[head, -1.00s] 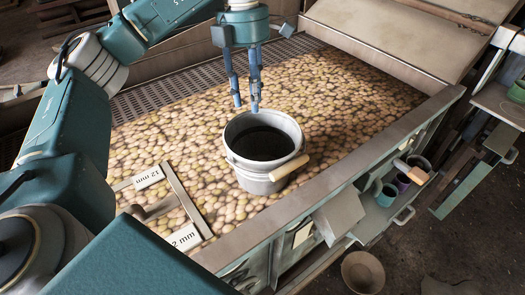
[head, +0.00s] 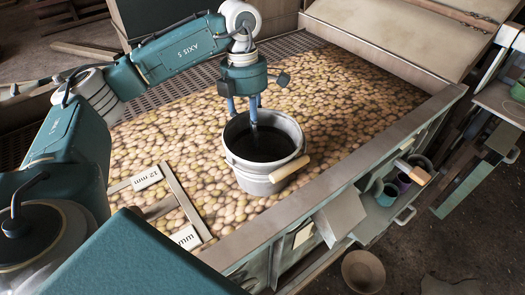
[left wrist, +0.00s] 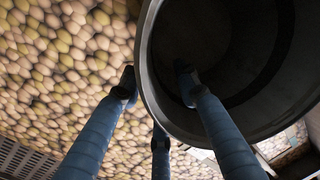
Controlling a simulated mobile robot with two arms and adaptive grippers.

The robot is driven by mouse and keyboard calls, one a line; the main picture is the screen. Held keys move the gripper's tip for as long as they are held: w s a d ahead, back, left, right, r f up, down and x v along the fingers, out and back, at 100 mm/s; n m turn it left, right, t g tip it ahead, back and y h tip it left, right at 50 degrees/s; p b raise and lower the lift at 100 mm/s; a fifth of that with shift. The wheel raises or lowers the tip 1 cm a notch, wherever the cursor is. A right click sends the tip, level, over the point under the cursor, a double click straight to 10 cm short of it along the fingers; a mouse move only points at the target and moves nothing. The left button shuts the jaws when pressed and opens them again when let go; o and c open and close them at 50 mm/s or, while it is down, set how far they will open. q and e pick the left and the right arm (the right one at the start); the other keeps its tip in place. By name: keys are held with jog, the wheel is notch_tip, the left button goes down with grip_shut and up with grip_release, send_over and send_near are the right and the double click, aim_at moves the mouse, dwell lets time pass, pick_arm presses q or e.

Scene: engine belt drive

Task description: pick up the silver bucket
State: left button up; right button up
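The silver bucket (head: 262,184) stands on the bed of potatoes, upright, with a dark inside and a wooden grip on its wire handle. My left gripper (head: 243,112) is at the bucket's far left rim, pointing down, with its blue fingers spread. In the left wrist view the bucket (left wrist: 150,75) fills the right side. There one finger of the left gripper (left wrist: 157,82) reaches inside the bucket and two fingers are outside, so the rim lies between them. I cannot tell whether any finger touches the wall. My right gripper is not in view.
Potatoes (head: 350,95) cover the sorting bed around the bucket. A metal rail (head: 330,195) borders the bed at the right. A frame with "12 mm" labels (head: 148,178) lies left of the bucket. Cups (head: 387,194) stand on a side shelf, and a bowl (head: 363,271) is on the floor.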

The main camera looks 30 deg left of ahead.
pick_arm(q)
jog(key=shift+s+d+f, duration=0.15)
jog(key=shift+f, duration=0.45)
grip_shut()
jog(key=shift+r, duration=0.1)
